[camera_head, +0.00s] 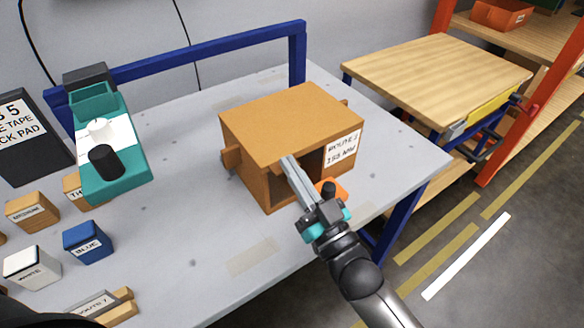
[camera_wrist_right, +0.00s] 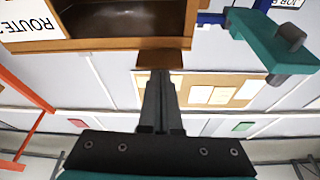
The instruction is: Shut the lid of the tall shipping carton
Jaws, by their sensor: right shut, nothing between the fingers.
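The shipping carton (camera_head: 285,115) is an orange-brown box standing on the grey table. Its top panel looks flat, and a dark opening (camera_head: 292,182) shows in the front face beside a white label. My right gripper (camera_head: 287,163) is shut and empty, with its fingertips at the front upper edge of the carton. In the right wrist view the shut fingers (camera_wrist_right: 160,75) point at a small brown tab (camera_wrist_right: 160,58) on the carton's rim (camera_wrist_right: 90,44). Whether they touch it I cannot tell. My left gripper is not in view.
A teal device (camera_head: 125,170) with a black knob stands left on the table (camera_head: 190,235). Blue (camera_head: 88,242), white (camera_head: 32,266) and brown small boxes sit near it. A blue rail (camera_head: 200,60) runs behind. A wooden-topped bench (camera_head: 440,75) stands to the right.

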